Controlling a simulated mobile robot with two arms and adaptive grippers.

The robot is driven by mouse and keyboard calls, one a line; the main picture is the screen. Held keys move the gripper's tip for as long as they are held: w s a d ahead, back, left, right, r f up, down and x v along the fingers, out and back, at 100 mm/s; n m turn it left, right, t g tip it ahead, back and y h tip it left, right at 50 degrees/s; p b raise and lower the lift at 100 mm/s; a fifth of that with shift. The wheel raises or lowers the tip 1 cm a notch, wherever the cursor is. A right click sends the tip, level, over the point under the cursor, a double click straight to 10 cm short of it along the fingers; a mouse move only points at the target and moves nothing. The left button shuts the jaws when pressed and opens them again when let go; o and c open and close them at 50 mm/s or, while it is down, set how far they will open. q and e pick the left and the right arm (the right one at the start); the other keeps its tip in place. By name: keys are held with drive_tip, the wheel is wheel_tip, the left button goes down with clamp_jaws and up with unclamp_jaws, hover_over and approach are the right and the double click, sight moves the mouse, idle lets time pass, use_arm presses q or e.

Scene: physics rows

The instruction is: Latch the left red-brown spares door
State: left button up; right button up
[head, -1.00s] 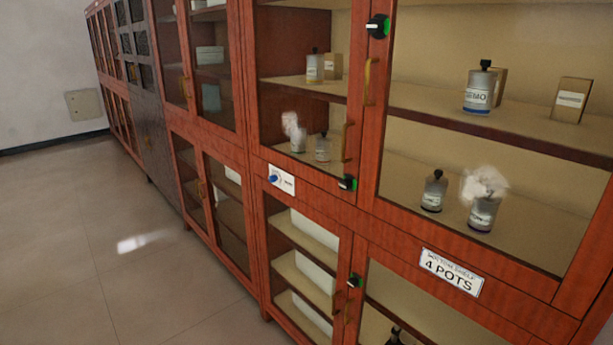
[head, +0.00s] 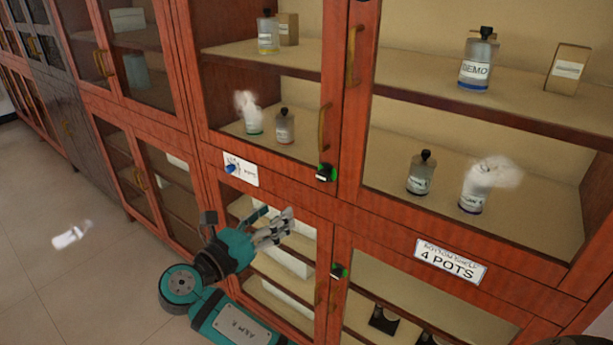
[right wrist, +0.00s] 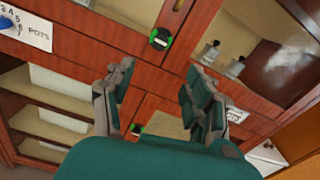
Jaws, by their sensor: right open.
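The red-brown cabinet has glazed doors above and below. The upper left door (head: 268,158) looks closed, with a brass handle (head: 323,128) on its right side. A black latch knob on a green base (head: 326,172) sits at its lower right corner. It also shows in the right wrist view (right wrist: 160,39), beyond the fingertips. A lower latch knob (head: 338,270) sits between the lower doors. My right gripper (head: 277,215) is open and empty, in front of the lower left door and apart from the upper knob. My left gripper is not in view.
A blue dial plate (head: 240,168) is fixed on the rail left of the upper knob. A "4 POTS" sign (head: 450,261) is on the right. Bottles (head: 478,62) and boxes stand on shelves behind glass.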

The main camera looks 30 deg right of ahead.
approach(321, 178)
drive_tip(key=p+x, duration=0.2)
drive_tip(key=x, duration=0.5)
drive_tip(key=shift+w+d, duration=0.1)
drive_tip(key=shift+d, duration=0.15)
drive_tip(key=shift+w+d, duration=0.2)
drive_tip(key=shift+d, duration=0.15)
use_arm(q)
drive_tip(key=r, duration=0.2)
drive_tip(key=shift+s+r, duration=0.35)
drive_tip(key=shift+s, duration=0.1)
use_arm(e)
drive_tip(key=shift+c, duration=0.9)
clamp_jaws()
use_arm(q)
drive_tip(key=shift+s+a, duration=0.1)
